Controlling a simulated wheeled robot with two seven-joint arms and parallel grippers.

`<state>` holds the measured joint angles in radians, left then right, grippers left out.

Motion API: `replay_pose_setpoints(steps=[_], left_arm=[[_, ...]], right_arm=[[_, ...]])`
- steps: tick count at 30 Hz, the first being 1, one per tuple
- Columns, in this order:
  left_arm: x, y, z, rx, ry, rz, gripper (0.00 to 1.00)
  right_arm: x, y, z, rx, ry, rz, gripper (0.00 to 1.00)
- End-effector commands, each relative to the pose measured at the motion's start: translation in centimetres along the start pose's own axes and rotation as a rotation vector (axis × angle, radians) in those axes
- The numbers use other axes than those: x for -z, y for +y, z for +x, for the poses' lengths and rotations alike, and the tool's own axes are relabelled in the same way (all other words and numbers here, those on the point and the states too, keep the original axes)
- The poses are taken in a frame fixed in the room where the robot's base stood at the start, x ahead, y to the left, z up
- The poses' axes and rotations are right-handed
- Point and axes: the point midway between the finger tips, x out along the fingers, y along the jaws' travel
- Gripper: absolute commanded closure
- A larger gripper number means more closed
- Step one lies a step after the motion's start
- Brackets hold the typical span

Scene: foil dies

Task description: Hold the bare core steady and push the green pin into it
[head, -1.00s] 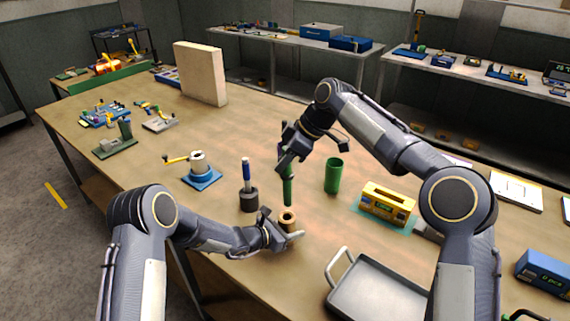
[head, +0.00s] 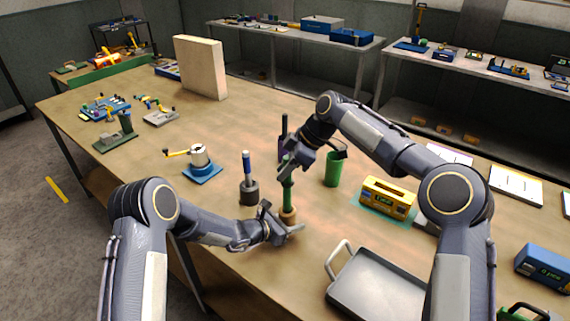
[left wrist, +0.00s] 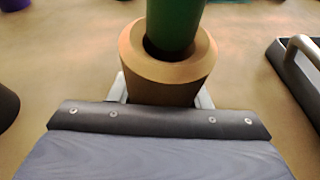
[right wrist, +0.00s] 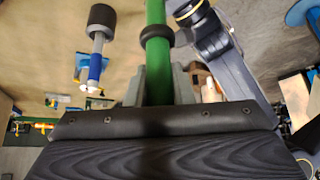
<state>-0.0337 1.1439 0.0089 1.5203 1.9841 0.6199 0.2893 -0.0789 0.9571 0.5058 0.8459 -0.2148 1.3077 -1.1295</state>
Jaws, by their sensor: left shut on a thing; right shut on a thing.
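The bare core (head: 288,215) is a tan, hollow cylinder standing upright on the bench. My left gripper (head: 284,230) is low at the bench and shut on the core; in the left wrist view its fingers flank the core (left wrist: 165,88). My right gripper (head: 289,166) is above, shut on the green pin (head: 287,195), which points down. In the left wrist view the pin (left wrist: 175,22) meets the core's hole, with a dark gap showing at the left of it. How deep its tip sits is hidden. The right wrist view shows the pin (right wrist: 155,60) between the fingers.
A blue-handled tool with a dark round base (head: 249,194) stands just left of the core. A green cup (head: 333,170) and a yellow box (head: 385,200) are to the right. A grey tray (head: 375,290) lies at the front right. A blue-based fixture (head: 203,173) is farther left.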

Motion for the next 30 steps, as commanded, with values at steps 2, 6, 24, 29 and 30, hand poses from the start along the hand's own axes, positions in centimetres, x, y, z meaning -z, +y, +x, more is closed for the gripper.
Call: replay_pose_setpoints(steps=[2, 6, 24, 29, 30], left_arm=[[0.0, 0.0, 0.0, 0.000, 0.000, 0.000, 0.80], [0.0, 0.0, 0.0, 0.000, 0.000, 0.000, 0.80], [0.0, 0.0, 0.0, 0.000, 0.000, 0.000, 0.80], [0.0, 0.0, 0.0, 0.000, 0.000, 0.000, 0.80], [0.0, 0.0, 0.0, 0.000, 0.000, 0.000, 0.80]], right_arm=[[-0.2, 0.0, 0.3, 0.001, 0.000, 0.000, 1.00], [-0.6, 0.0, 1.0, 0.001, 0.000, 0.000, 1.00], [-2.2, 0.0, 3.5, 0.001, 0.000, 0.001, 1.00], [-2.7, 0.0, 4.1, 0.000, 0.001, 0.002, 1.00], [-2.8, 0.0, 4.3, 0.000, 0.001, 0.002, 1.00]])
